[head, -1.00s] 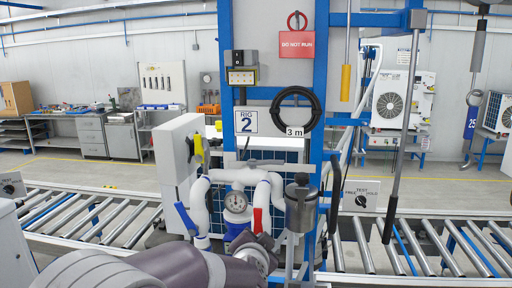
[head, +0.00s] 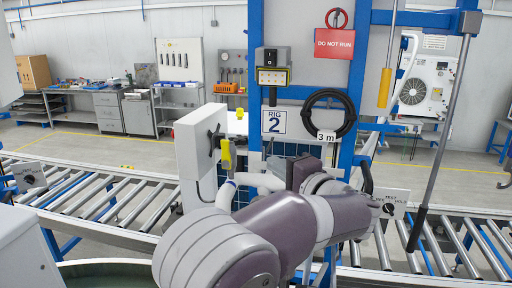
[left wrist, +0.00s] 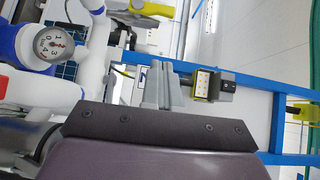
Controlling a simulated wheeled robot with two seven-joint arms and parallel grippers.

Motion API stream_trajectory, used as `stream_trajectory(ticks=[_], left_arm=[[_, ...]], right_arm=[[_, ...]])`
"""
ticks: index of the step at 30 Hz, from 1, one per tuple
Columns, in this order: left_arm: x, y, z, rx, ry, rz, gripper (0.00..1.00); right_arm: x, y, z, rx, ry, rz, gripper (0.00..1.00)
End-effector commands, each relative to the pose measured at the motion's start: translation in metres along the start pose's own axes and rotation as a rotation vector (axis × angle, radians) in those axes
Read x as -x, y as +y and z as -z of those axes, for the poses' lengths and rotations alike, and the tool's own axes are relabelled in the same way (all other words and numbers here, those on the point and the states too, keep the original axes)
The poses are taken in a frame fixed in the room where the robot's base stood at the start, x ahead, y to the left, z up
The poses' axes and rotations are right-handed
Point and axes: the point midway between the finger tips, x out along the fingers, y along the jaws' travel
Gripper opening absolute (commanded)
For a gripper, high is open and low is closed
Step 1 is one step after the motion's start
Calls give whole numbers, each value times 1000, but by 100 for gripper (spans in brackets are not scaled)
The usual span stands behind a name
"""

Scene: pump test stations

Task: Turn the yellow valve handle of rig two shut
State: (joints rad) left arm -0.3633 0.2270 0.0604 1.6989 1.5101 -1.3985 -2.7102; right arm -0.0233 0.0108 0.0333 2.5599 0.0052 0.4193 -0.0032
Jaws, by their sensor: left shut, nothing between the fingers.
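The yellow valve handle (head: 227,154) hangs near upright on rig two, by the grey-white box left of the RIG 2 label (head: 274,122). In the left wrist view the yellow handle (left wrist: 152,8) lies at the top edge, partly cut off. My left arm reaches across the front of the rig in the head view. My left gripper's fingers (left wrist: 158,72) show in the wrist view, shut and empty, apart from the yellow handle. In the head view the fingertips are hidden or unclear. My right gripper is not in view.
The pressure gauge (left wrist: 50,43) and white pipes (left wrist: 92,65) lie close beside my gripper. The grey-white box (head: 197,150) stands left of the yellow handle. A blue post (head: 355,85) with a black hose coil (head: 328,112) stands right.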

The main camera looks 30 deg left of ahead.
Motion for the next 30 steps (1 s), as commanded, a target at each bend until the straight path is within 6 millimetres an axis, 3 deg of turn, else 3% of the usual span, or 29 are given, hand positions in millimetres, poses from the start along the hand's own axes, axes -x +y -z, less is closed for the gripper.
stream_trajectory(ticks=[14,15,21,30], left_arm=[[-97,-3,-1,-1,0,-1,0],[-102,-4,-7,0,-1,1,0],[-118,-1,-24,2,3,0,0],[-121,2,-28,2,5,0,0]], right_arm=[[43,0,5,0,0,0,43],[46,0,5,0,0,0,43],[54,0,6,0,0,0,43],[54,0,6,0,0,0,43]])
